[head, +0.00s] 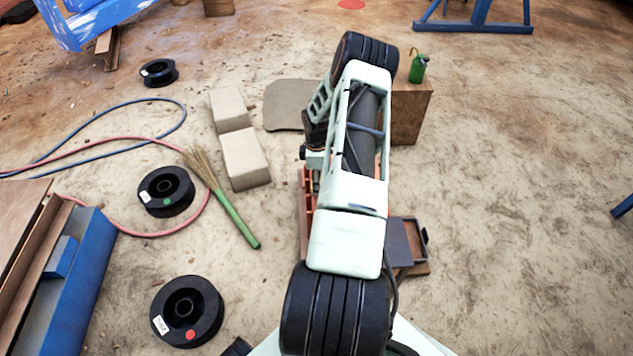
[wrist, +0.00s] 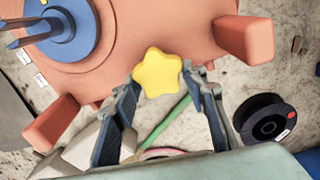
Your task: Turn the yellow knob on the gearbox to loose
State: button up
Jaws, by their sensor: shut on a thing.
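In the wrist view the yellow knob (wrist: 158,72) is star-shaped and sits at the edge of the salmon-coloured gearbox (wrist: 150,28). A blue round flange with a shaft (wrist: 68,35) shows on the gearbox at the upper left. My gripper (wrist: 165,80) has one finger on each side of the knob and is shut on it. The knob's mark or setting is not readable. In the head view my arm hides the knob and my gripper; only a strip of orange-red parts (head: 305,212) shows beside the arm.
Salmon lugs stick out at the right (wrist: 243,38) and lower left (wrist: 52,121) of the gearbox. On the floor lie black spools (head: 187,311), a green-handled broom (head: 236,218), beige blocks (head: 245,158) and hoses. A green can (head: 418,68) stands on a brown box (head: 411,112). The right floor is mostly clear.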

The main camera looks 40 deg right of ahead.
dwell(0.4)
jog(key=o, duration=1.2)
jog(key=shift+c, duration=0.2)
notch_tip(320, 180, up, 12)
